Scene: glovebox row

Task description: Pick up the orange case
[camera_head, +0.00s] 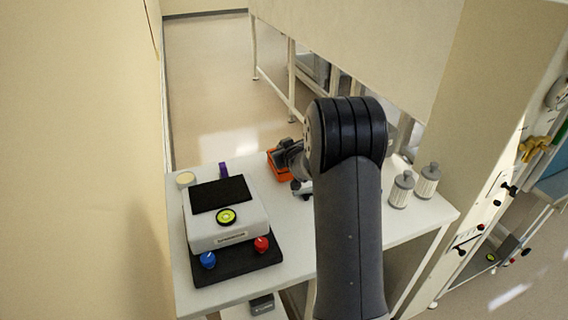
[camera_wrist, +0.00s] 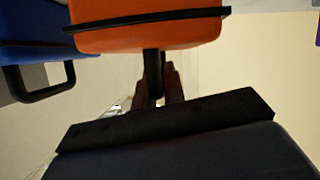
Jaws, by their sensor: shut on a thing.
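The orange case (camera_head: 279,168) is at the far edge of the white table in the head view, partly hidden by my gripper (camera_head: 292,158) and arm. In the wrist view the orange case (camera_wrist: 145,38) fills the top, with a black band across it and a black handle towards me. My gripper (camera_wrist: 160,88) is shut on the orange case at this handle. I cannot tell whether the case touches the table.
A blue case (camera_wrist: 30,38) with a black handle is close left of the orange one in the wrist view. A wall borders the left.

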